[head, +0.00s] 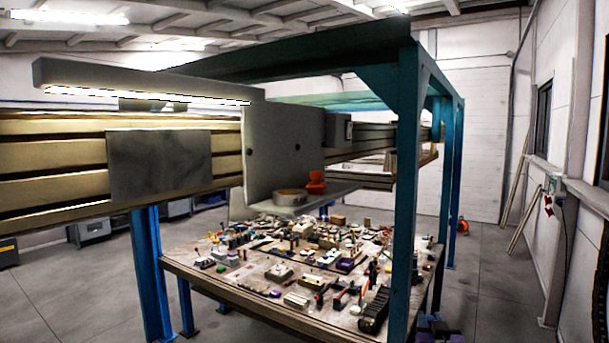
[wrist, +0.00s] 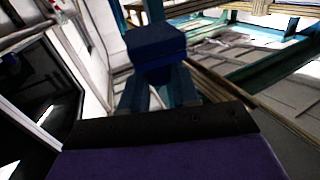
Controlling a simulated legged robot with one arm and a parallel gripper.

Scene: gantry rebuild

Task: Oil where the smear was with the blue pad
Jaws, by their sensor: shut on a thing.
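My gripper (wrist: 158,88) shows in the wrist view, its two bluish fingers shut on the blue pad (wrist: 155,45). The pad is a dark blue block held at the fingertips, and nothing is seen touching its far side. In the head view a grey metal plate (head: 160,165) sits on the front of the pale horizontal beam (head: 50,160). Its surface is mottled grey, and I cannot make out a distinct smear or oil on it.
A lit lamp bar (head: 150,85) juts over the beam. A grey carriage (head: 283,145) has a ledge with a round tin (head: 290,197) and an orange item (head: 316,182). Below, a table (head: 210,285) is crowded with small parts. A blue post (head: 404,200) stands at right.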

